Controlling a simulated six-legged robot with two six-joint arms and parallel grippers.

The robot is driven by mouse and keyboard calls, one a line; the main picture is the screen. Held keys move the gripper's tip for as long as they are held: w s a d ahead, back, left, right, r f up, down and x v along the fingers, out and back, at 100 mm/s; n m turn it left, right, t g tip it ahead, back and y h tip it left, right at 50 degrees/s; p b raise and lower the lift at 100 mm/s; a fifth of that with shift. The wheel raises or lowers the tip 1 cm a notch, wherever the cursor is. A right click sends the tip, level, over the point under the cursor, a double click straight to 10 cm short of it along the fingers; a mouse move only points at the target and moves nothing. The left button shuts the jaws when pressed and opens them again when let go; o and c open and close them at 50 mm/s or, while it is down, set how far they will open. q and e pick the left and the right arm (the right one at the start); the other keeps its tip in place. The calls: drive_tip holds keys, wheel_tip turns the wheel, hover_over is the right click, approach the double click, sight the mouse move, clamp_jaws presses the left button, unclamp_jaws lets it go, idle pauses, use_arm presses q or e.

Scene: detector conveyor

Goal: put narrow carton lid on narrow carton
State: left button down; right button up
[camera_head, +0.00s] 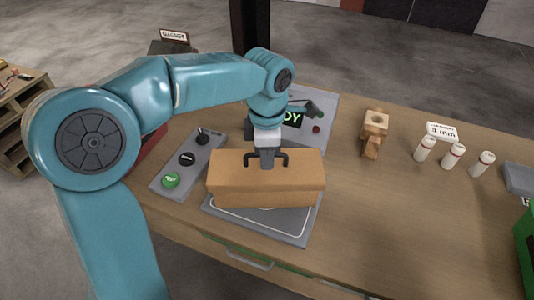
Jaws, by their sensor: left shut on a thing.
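A long brown cardboard box shape, which I take as the narrow carton lid (232,172), lies level over the grey mat (290,232). My left gripper (267,160) comes down from above onto the middle of its top and is shut on it. I cannot make out a separate narrow carton; if it is there, it is under or merged with the brown shape. I cannot tell whether a gap lies below the lid. My right gripper is not in view.
A grey panel with knobs and a green button (171,180) lies left of the box. A wooden fixture (374,130) and white cylinders (453,155) stand to the right. The wooden table (390,220) is clear at front right.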

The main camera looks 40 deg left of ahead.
use_arm(q)
drive_tip(key=shift+f+b, duration=1.15)
drive_tip(key=shift+f, duration=0.35)
idle(0.4)
drive_tip(key=c, duration=1)
unclamp_jaws()
wheel_tip(320, 180, up, 16)
drive_tip(key=p, duration=0.3)
drive_tip(key=shift+r, duration=0.15)
